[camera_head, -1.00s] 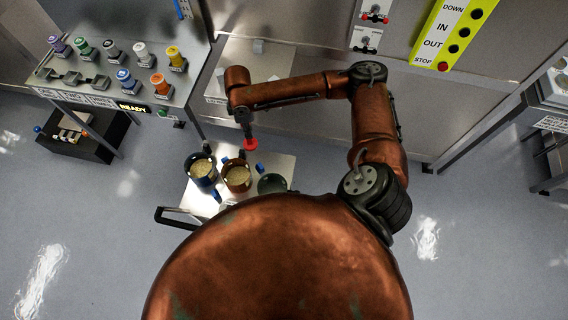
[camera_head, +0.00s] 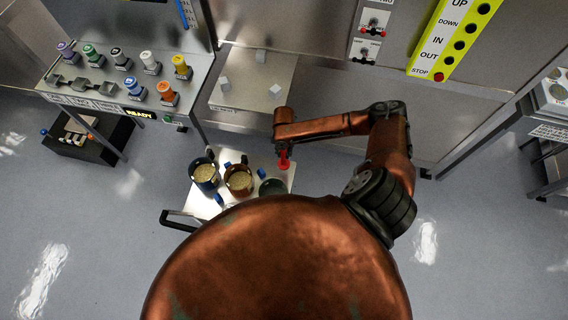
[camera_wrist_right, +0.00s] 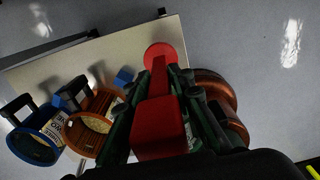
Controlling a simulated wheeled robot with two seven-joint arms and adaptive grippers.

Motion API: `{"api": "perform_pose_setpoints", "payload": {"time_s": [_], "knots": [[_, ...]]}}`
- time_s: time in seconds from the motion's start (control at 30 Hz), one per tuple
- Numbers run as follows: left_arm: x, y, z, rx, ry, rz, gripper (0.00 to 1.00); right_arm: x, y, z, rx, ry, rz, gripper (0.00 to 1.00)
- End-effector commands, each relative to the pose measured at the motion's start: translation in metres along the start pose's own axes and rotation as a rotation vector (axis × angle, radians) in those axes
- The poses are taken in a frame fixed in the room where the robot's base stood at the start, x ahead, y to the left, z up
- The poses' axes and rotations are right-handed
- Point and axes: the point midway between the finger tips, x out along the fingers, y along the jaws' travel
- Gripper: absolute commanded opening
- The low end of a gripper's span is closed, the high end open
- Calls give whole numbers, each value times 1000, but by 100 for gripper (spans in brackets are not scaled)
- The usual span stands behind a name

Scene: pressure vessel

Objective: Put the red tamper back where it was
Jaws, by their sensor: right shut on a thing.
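The red tamper (camera_head: 284,163) is in my right gripper (camera_head: 284,149), above the back right part of the cart top. In the right wrist view the red tamper (camera_wrist_right: 160,100) lies between the dark green fingers of my right gripper (camera_wrist_right: 160,95), with its round red foot beyond the fingertips. My right gripper is shut on it. I cannot tell from these views whether the foot touches the cart top (camera_wrist_right: 50,70). My left gripper is not in view.
The cart carries a blue pot (camera_head: 204,174) and an orange-brown pot (camera_head: 239,178), both with pale grainy contents, and a dark green pot (camera_head: 272,187). A bench with coloured canisters (camera_head: 165,92) stands at the left. A low plate with grey blocks (camera_head: 262,57) lies behind.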

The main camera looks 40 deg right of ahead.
Motion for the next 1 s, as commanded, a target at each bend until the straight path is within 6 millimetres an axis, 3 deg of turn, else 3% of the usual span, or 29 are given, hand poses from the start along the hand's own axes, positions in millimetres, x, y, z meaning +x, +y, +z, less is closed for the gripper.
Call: {"api": "perform_pose_setpoints", "payload": {"time_s": [0.1,0.5,0.97,1.0], "knots": [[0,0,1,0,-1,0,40,19,1,1,3,-1,1,0],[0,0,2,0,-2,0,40,66,1,0,3,-1,1,0],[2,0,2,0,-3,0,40,76,2,1,3,-2,2,0],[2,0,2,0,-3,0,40,76,1,0,3,-1,1,22]]}}
